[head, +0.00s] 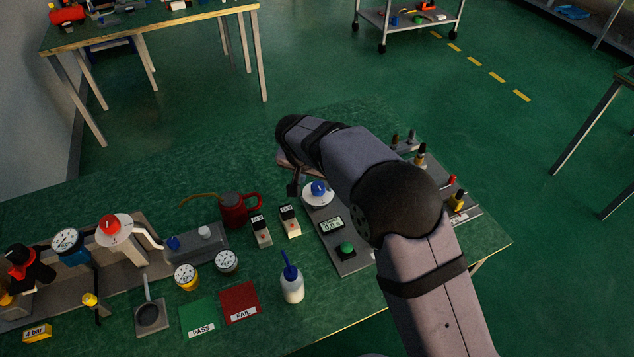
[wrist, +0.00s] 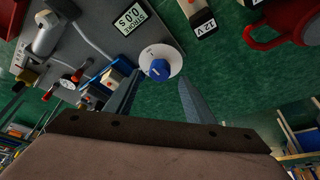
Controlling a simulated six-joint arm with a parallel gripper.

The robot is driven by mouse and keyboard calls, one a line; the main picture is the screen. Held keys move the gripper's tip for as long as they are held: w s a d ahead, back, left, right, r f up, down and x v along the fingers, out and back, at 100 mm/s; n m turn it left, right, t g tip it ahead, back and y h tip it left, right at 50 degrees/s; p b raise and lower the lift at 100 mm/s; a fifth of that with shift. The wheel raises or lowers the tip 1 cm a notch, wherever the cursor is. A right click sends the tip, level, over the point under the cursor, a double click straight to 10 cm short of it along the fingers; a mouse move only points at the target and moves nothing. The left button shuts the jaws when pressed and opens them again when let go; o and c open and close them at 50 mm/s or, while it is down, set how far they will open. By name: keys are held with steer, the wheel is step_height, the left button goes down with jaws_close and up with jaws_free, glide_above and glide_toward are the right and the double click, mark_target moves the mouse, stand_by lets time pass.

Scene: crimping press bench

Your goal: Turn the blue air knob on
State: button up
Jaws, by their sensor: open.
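A blue knob (head: 319,188) sits on a round white dial on a grey panel, close to the display. In the wrist view the blue knob (wrist: 159,70) lies just beyond and between my fingertips, with the white dial around it. My gripper (wrist: 160,80) is open and empty, its two fingers spread on either side of the knob in the picture. The gap between fingertips and knob is hard to judge. In the head view my arm covers part of the panel, and my gripper is mostly hidden, with one dark finger showing left of the knob.
The panel also holds a display (head: 331,224) and a green button (head: 346,248). A red knob (head: 110,225) stands on another white dial farther left.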

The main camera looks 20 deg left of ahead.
mark_target(318, 186)
steer(key=shift+p+x, duration=0.45)
steer(key=shift+x, duration=1.55)
steer(key=c, duration=1.1)
